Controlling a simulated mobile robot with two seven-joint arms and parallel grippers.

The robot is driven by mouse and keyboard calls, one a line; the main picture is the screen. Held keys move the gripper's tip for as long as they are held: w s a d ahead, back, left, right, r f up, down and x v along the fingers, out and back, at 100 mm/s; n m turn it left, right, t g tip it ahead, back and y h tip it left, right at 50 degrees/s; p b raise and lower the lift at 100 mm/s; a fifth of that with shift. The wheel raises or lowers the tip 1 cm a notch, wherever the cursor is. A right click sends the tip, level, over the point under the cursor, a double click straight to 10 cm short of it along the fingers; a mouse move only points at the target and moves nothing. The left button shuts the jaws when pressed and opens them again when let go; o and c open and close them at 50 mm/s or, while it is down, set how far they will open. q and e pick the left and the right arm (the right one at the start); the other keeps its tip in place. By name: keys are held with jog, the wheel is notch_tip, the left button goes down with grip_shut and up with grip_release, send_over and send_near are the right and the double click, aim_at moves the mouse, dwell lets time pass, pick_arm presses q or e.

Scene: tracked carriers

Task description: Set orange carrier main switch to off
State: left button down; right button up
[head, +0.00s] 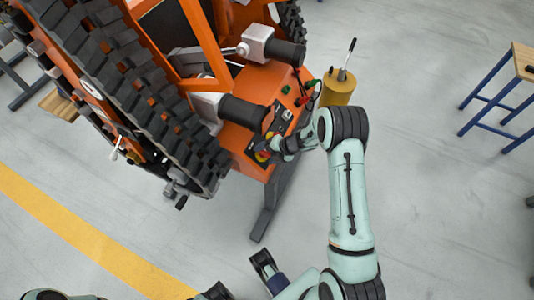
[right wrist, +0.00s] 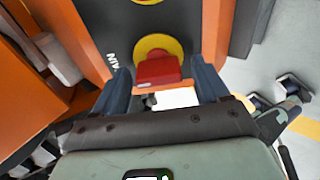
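The orange carrier (head: 240,138) stands at the upper left of the head view, with a control panel on its end. Its main switch shows in the right wrist view as a red handle (right wrist: 158,69) on a round yellow plate (right wrist: 172,46), beside partly visible white lettering. In the head view the switch's yellow plate (head: 262,156) is partly covered by my right gripper (head: 272,147). In the right wrist view my right gripper (right wrist: 162,88) is open, its blue fingers on either side of the red handle with small gaps.
Another red button on yellow (right wrist: 148,1) is cut off at the top of the wrist view. Black cylinders (head: 243,112) project near the panel. A yellow canister (head: 337,90) stands beyond it. A blue-legged table (head: 497,100) is far right; the floor between is clear.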

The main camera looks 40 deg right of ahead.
jog(key=p+v, duration=0.2)
jog(key=v, duration=1.1)
jog(key=shift+r+p, duration=0.2)
jog(key=shift+p, duration=0.15)
